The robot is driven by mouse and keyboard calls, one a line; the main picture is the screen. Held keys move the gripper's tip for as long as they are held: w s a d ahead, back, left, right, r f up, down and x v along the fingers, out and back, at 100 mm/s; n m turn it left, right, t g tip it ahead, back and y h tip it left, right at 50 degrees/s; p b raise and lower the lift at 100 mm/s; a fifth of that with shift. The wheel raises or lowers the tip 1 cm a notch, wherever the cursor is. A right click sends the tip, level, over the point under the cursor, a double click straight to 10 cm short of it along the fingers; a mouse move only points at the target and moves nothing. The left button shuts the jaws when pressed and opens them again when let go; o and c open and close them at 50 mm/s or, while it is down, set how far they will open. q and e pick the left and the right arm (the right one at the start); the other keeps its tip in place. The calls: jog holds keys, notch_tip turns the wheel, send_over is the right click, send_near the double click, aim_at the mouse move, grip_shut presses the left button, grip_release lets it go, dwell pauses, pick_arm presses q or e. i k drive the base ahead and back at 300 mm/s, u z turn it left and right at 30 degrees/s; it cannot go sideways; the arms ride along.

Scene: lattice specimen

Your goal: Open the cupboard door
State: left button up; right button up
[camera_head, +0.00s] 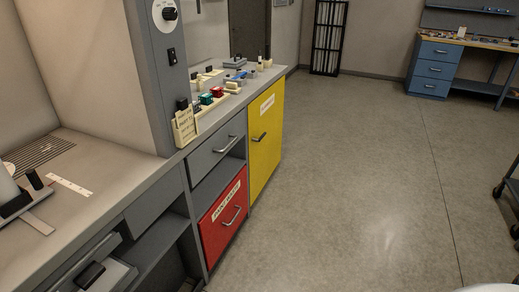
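The yellow cupboard door (268,160) is at the right end of the grey counter unit. It looks shut, flush with the unit's front, and carries a white label whose text is too small to read. Its dark handle (259,137) sits on the left part of the door, a little above mid-height. Neither of my grippers shows in the head view.
Left of the yellow door are a grey drawer (213,157) and a red front (222,222) with a metal handle. Small items crowd the counter top (165,190). A blue drawer cabinet (433,70) stands far right. The floor (360,170) before the door is clear.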

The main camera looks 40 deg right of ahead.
aim_at(265, 112)
jog(key=z, duration=0.15)
jog(key=k, duration=0.6)
jog(key=u, duration=0.5)
jog(key=i, duration=1.15)
jog(key=z, duration=1.4)
jog(key=i, duration=1)
jog(key=z, duration=0.7)
jog(key=k, duration=0.95)
jog(key=z, duration=0.95)
jog(key=i, duration=1.4)
jog(key=u, duration=1)
jog(key=i, duration=1.3)
jog(key=u, duration=1.4)
jog(key=i, duration=0.15)
jog(key=u, duration=0.1)
